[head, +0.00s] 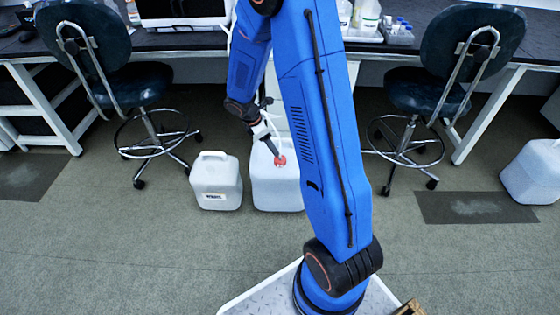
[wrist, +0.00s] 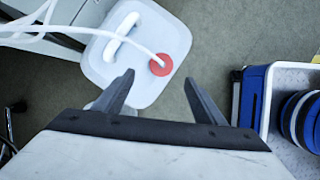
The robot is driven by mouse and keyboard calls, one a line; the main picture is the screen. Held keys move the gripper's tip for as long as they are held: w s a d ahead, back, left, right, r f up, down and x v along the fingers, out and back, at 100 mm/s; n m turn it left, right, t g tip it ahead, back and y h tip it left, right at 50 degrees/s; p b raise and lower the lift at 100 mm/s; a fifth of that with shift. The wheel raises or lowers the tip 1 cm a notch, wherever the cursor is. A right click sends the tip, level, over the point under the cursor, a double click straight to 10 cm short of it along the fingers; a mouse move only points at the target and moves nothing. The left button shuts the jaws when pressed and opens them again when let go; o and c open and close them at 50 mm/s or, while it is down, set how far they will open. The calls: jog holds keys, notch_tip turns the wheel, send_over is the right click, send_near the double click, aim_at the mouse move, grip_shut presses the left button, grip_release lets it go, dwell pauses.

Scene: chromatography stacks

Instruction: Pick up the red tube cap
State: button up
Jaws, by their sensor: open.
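The red tube cap (head: 280,160) sits on top of a large white jug (head: 276,190), partly behind my arm in the head view. In the wrist view the cap (wrist: 161,66) is a round red disc with a white tube (wrist: 118,40) running into it. My gripper (head: 273,150) is just above the cap in the head view. In the wrist view the two fingers of my gripper (wrist: 159,78) are spread apart, with the cap just beyond and between their tips. Nothing is held. The exact gap between the fingertips and the cap is hard to tell.
A smaller white jug (head: 216,181) stands left of the capped jug. Wheeled stools stand left (head: 150,140) and right (head: 408,130), before a dark bench (head: 185,40). Another white container (head: 535,172) is at the far right. The carpeted floor in front is clear.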

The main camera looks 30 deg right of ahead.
send_over(279, 158)
jog(key=a, duration=0.2)
jog(key=f, duration=0.4)
jog(key=shift+a+f, duration=0.2)
jog(key=shift+f, duration=0.05)
jog(key=shift+x, duration=2.85)
jog(key=shift+s+a, duration=0.1)
jog(key=c, duration=1.2)
